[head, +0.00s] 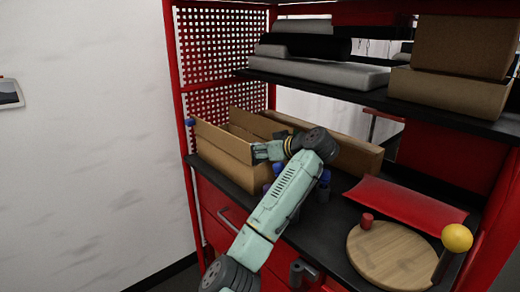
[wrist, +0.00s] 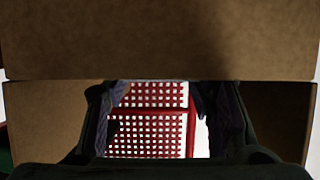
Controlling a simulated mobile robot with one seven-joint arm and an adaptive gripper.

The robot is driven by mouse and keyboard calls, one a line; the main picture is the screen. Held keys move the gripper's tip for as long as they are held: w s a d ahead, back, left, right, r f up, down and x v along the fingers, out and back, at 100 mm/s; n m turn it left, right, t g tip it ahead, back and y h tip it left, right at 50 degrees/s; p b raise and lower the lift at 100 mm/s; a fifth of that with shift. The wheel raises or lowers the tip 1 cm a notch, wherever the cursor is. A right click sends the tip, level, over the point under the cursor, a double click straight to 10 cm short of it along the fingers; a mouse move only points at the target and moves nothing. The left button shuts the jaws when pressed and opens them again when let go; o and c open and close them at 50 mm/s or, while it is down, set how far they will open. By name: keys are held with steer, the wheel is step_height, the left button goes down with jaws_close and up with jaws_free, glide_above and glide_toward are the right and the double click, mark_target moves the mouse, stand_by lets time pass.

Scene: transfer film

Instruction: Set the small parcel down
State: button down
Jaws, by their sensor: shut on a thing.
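My gripper (head: 262,151) is at the open brown cardboard boxes on the dark worktop, its front end pointing left. In the wrist view my gripper (wrist: 165,115) has its fingers apart and shut on the small parcel. Brown cardboard (wrist: 160,40) fills the top of that view, and more cardboard shows on both sides of the fingers. I cannot tell which of these surfaces is the parcel's. In the head view the parcel cannot be told apart from the boxes around my gripper.
An open cardboard box (head: 222,149) stands at the worktop's left end; a long one (head: 350,155) lies behind my arm. A round wooden board (head: 392,262), red cylinder (head: 367,220), red sheet (head: 405,204) and yellow ball (head: 456,238) are at right. A loaded shelf (head: 370,96) overhangs.

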steer(key=shift+f, duration=0.15)
steer(key=c, duration=0.7)
jaws_free()
steer(key=shift+c, duration=0.2)
steer(key=shift+r, duration=0.3)
steer(key=b+v, duration=0.2)
steer(key=v, duration=0.5)
steer(key=shift+s+b, duration=0.25)
steer(key=shift+b, duration=0.1)
steer(key=shift+d, duration=0.15)
